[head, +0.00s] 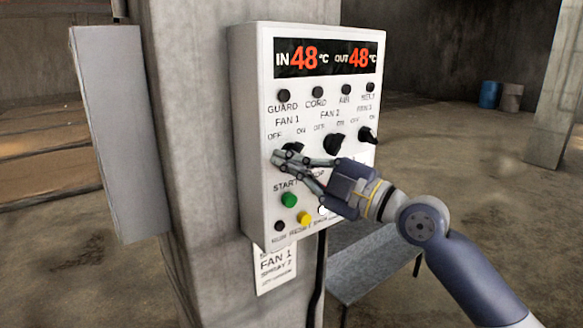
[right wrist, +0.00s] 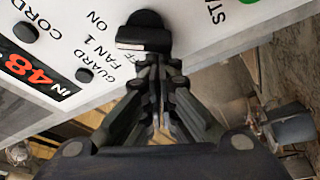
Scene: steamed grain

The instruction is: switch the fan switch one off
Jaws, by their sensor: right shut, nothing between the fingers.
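The white control box (head: 255,120) hangs on a concrete pillar, with a red 48 °C display on top. The fan 1 switch (head: 292,147) is a black rotary knob under the label FAN 1, between OFF and ON, partly hidden by my right gripper (head: 278,158). In the right wrist view the knob (right wrist: 145,35) shows with its bar just ahead of my right fingertips (right wrist: 157,62). The right fingers are shut with nothing between them. The tips are at the knob's bar; I cannot tell if they touch it. My left gripper is not in view.
The fan 2 knob (head: 333,143) and fan 3 knob (head: 367,134) sit to the right. A green start button (head: 289,200) and yellow button (head: 304,219) are below. A grey panel (head: 120,130) is on the pillar's left. A low bench (head: 365,262) stands behind.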

